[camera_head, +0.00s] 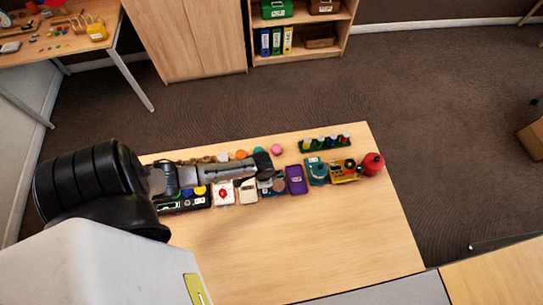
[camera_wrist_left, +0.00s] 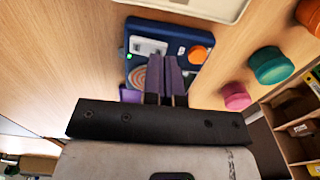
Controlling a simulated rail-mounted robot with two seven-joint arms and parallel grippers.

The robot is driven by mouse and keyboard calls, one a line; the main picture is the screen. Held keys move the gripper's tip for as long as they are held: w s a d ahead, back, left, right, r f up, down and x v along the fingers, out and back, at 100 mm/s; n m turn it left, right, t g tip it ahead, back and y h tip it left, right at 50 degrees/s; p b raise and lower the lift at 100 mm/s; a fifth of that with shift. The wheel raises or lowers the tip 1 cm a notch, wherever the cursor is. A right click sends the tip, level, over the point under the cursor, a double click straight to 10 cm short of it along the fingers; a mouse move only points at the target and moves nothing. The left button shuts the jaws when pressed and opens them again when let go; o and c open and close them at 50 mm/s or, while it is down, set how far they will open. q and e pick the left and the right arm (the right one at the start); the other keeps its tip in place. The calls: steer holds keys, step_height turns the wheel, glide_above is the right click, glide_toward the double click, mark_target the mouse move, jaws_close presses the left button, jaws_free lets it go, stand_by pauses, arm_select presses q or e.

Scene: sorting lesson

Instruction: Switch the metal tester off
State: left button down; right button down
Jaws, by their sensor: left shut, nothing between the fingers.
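The metal tester (camera_wrist_left: 170,36) is a dark blue box in the left wrist view. It has a white panel with a switch (camera_wrist_left: 148,47), an orange round part (camera_wrist_left: 197,55), a small green light and a ringed copper-coloured disc (camera_wrist_left: 140,77). My left gripper (camera_wrist_left: 167,64) is shut and empty. Its fingertips are over the tester and hide part of its face; I cannot tell whether they touch it. In the head view the gripper (camera_head: 270,174) is above the tester (camera_head: 265,187), which is partly hidden. My right gripper is not in view.
A purple tray (camera_head: 296,180) is right of the tester and a cream tray (camera_head: 248,191) left. Teal and yellow devices and a red canister (camera_head: 372,164) stand further right. Orange, teal (camera_wrist_left: 271,66) and pink (camera_wrist_left: 236,96) pieces lie behind. The table's front (camera_head: 300,240) is clear.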

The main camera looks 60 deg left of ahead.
arm_select(q)
steer(key=shift+f, duration=0.4)
steer(key=shift+f+b, duration=0.5)
steer(key=shift+f, duration=0.05)
stand_by(0.5)
step_height(320, 180, up, 4)
steer(key=p, duration=0.4)
steer(key=shift+f, duration=0.25)
step_height(320, 180, up, 4)
steer(key=p, duration=0.4)
steer(key=shift+f, duration=0.2)
